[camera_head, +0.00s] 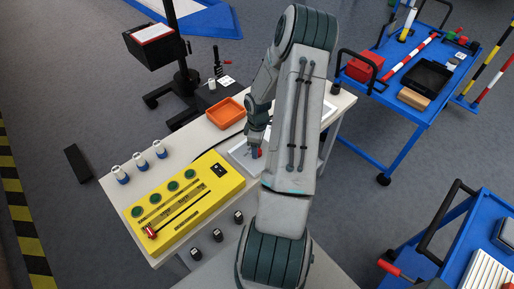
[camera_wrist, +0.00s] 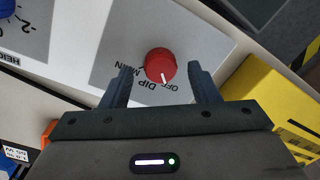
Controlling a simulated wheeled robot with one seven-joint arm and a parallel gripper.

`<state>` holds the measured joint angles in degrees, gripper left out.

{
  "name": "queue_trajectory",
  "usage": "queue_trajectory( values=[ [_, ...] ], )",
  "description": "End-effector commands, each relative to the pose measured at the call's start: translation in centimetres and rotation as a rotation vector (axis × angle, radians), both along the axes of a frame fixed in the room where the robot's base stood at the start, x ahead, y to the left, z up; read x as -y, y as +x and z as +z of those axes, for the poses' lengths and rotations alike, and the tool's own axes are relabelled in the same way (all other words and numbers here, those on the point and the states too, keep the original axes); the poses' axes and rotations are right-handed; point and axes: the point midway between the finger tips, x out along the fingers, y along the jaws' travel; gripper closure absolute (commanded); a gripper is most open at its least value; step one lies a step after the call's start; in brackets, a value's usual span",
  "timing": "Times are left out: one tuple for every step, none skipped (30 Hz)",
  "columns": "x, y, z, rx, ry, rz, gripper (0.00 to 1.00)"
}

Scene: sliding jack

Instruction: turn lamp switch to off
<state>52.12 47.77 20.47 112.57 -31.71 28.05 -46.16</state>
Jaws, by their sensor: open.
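The lamp switch is a round red knob (camera_wrist: 160,65) with a white pointer line, mounted on a grey panel (camera_wrist: 215,45) printed "MAIN", "DIP" and "OFF". Its white line points down in the wrist view, close to the "OFF" and "DIP" lettering; I cannot tell exactly which mark it meets. My gripper (camera_wrist: 160,82) is open, with one finger on each side of the knob and visible gaps between. In the head view, my gripper (camera_head: 255,150) is down at the panel on the white table, and my arm hides part of it.
A yellow box (camera_head: 185,205) with green buttons lies left of the panel. An orange tray (camera_head: 226,113) sits behind it on the white table (camera_head: 120,195). A blue knob (camera_wrist: 8,8) is at the wrist view's upper left. Blue carts (camera_head: 415,75) stand to the right.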

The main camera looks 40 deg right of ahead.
Motion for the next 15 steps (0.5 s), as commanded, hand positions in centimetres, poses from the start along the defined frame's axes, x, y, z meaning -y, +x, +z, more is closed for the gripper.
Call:
queue_trajectory(
  values=[
    [0.1, 0.1, 0.9, 0.005, -0.003, -0.002, 0.45],
    [0.1, 0.1, 1.4, 0.005, -0.003, -0.001, 0.45],
    [0.2, 0.1, 2.2, 0.004, -0.004, 0.000, 0.45],
    [0.2, 0.2, 2.9, 0.006, -0.004, -0.001, 0.45],
    [0.3, 0.2, 3.6, 0.005, -0.005, -0.002, 0.45],
    [0.3, 0.2, 4.5, 0.006, -0.004, 0.000, 0.45],
    [0.3, 0.2, 5.2, 0.005, -0.005, -0.001, 0.45],
    [0.4, 0.3, 5.8, 0.006, -0.006, -0.001, 0.45],
    [0.4, 0.3, 6.7, 0.006, -0.004, 0.000, 0.45],
    [0.4, 0.3, 7.3, 0.006, -0.004, 0.000, 0.45],
    [0.4, 0.3, 8.0, 0.005, -0.005, -0.001, 0.45],
    [0.4, 0.4, 8.7, 0.006, -0.004, -0.001, 0.45],
    [0.4, 0.4, 9.3, 0.004, -0.004, 0.001, 0.45],
    [0.4, 0.4, 9.8, 0.005, -0.004, 0.001, 0.45],
    [0.4, 0.4, 10.4, 0.005, -0.003, 0.000, 0.45]
  ],
)
